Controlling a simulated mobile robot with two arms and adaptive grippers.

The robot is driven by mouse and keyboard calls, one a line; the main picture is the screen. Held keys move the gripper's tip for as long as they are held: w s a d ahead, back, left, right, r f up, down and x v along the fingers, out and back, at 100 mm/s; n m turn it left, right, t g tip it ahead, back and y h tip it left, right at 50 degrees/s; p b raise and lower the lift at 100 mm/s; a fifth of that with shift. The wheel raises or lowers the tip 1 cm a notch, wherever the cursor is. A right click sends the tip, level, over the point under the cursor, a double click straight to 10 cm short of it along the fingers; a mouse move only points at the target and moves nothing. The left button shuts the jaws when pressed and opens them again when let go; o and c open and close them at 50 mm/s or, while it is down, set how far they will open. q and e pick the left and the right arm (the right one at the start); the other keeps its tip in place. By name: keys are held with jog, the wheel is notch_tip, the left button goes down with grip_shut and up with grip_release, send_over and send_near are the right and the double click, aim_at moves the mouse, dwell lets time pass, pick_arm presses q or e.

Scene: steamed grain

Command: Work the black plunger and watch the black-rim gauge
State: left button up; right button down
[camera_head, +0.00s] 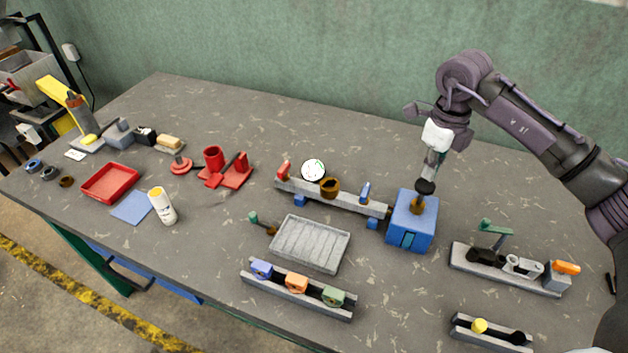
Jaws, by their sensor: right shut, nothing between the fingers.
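The black plunger (425,187) is a dark knob on a brass stem, standing upright on top of a blue box (409,222) right of the table's middle. My right gripper (430,174) points down, shut and empty, with its fingertips right at the top of the knob. I cannot tell whether they touch it. The black-rim gauge (313,170) is a round white dial on the grey rail left of the blue box. Its face is too small to read. My left gripper is not in view.
The grey rail (345,202) also carries a brown cup (330,187). In front lie a grey ribbed tray (312,242) and a rack with several coloured blocks (297,285). A grey fixture with a green handle (497,229) stands right. The table behind the rail is clear.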

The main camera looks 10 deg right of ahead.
aim_at(426, 185)
jog(key=shift+f, duration=0.2)
jog(key=shift+s+f+b, duration=0.1)
jog(key=shift+f+b, duration=1.8)
jog(key=shift+f, duration=0.65)
jog(key=shift+r+p, duration=2.6)
jog(key=shift+r, duration=1.3)
